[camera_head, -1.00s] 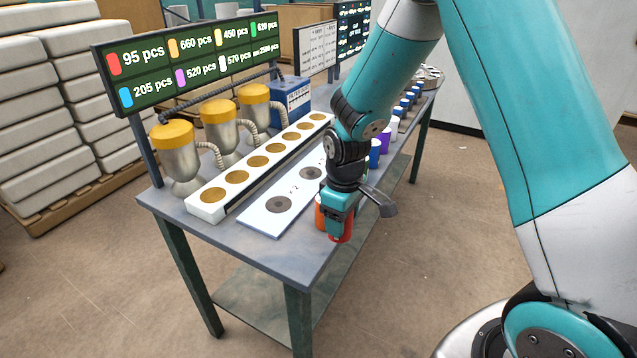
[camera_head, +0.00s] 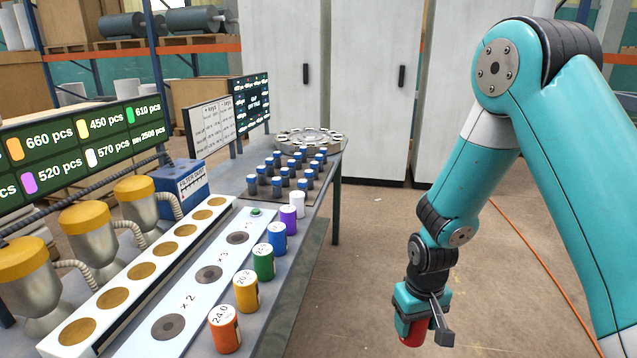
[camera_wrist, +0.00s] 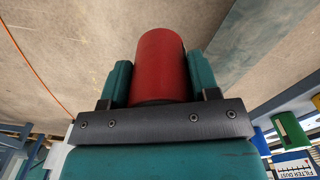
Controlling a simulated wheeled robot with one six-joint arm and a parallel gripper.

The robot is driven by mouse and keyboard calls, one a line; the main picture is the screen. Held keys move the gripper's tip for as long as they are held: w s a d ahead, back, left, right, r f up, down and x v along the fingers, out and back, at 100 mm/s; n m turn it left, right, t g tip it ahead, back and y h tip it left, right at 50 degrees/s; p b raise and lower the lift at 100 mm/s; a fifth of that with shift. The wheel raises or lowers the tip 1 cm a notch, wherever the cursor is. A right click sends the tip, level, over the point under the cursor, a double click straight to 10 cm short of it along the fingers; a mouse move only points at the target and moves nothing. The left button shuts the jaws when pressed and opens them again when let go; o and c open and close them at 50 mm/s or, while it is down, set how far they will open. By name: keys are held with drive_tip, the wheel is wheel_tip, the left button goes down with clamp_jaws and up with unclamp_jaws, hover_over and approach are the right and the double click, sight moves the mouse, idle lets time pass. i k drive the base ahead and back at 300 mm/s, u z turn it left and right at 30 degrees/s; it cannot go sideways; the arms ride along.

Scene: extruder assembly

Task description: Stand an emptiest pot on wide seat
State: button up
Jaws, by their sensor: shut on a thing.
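My gripper (camera_head: 418,308) is shut on a red pot (camera_head: 413,333) and holds it over the floor, to the right of the table and clear of it. In the wrist view the red pot (camera_wrist: 162,65) sits between both teal fingers. A white plate (camera_head: 130,347) on the table carries dark round seats: one by "x 2" (camera_head: 168,327), one by "x 3" (camera_head: 208,274) and a farther one (camera_head: 238,238). All three look empty. A counts board (camera_head: 85,155) stands at the left; its red entry is out of view now, but read 95 pcs earlier.
A row of pots lines the table's near edge: orange (camera_head: 224,329), yellow (camera_head: 246,292), green (camera_head: 263,262), blue (camera_head: 277,239), purple (camera_head: 288,219) and white (camera_head: 298,203). Yellow-capped hoppers (camera_head: 88,226) stand at the left. Several small blue-topped parts (camera_head: 277,183) stand farther back.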

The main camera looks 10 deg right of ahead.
sight(277, 232)
drive_tip(key=z, duration=1.35)
drive_tip(key=i, duration=2.85)
drive_tip(key=u, duration=3.3)
